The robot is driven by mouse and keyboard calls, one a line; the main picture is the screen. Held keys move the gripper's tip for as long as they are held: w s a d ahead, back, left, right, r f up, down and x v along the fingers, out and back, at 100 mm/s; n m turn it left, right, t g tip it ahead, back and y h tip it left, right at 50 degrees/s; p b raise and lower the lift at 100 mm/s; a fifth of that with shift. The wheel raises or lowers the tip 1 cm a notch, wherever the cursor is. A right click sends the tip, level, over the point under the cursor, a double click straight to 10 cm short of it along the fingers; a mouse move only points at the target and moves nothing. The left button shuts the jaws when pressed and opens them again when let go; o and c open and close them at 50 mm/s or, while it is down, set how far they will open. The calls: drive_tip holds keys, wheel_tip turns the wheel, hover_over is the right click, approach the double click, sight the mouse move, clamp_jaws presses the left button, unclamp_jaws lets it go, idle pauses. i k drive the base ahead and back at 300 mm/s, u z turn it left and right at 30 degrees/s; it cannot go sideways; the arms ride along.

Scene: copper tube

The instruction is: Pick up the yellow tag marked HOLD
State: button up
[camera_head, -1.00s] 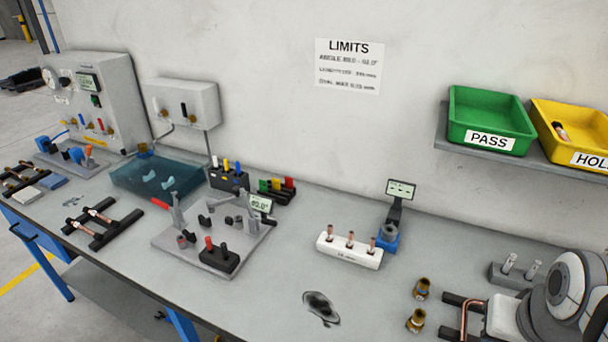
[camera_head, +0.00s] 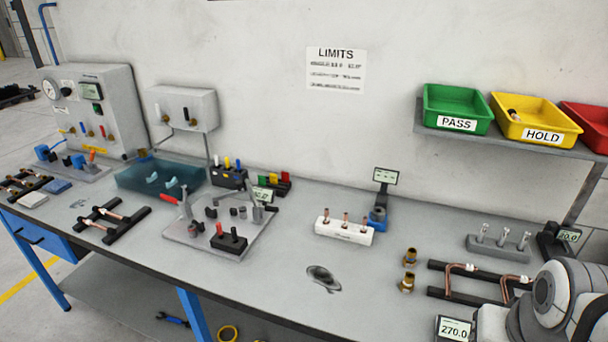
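A small dark rack (camera_head: 268,189) stands toward the back of the bench, left of the middle. It holds upright green, yellow and red pieces that look like tags. The yellow one (camera_head: 274,178) stands between the green (camera_head: 263,180) and the red (camera_head: 286,177). Any lettering on it is too small to read. The word HOLD is legible only on a yellow bin (camera_head: 509,127) on the wall shelf. My arm shows at the bottom right, well away from the rack. My gripper's fingers are not visible.
A clamp fixture (camera_head: 190,238) with a red handle and a display stands in front of the rack. A black block (camera_head: 229,180) with coloured handles is left of it. A white stand (camera_head: 344,232) with copper pieces is to the right. Bare bench lies between fixture and stand.

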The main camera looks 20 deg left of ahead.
sight(274, 177)
drive_tip(key=z, duration=2.4)
drive_tip(key=k, duration=1.8)
drive_tip(key=u, duration=2.35)
drive_tip(key=i, duration=1)
drive_tip(key=u, duration=0.1)
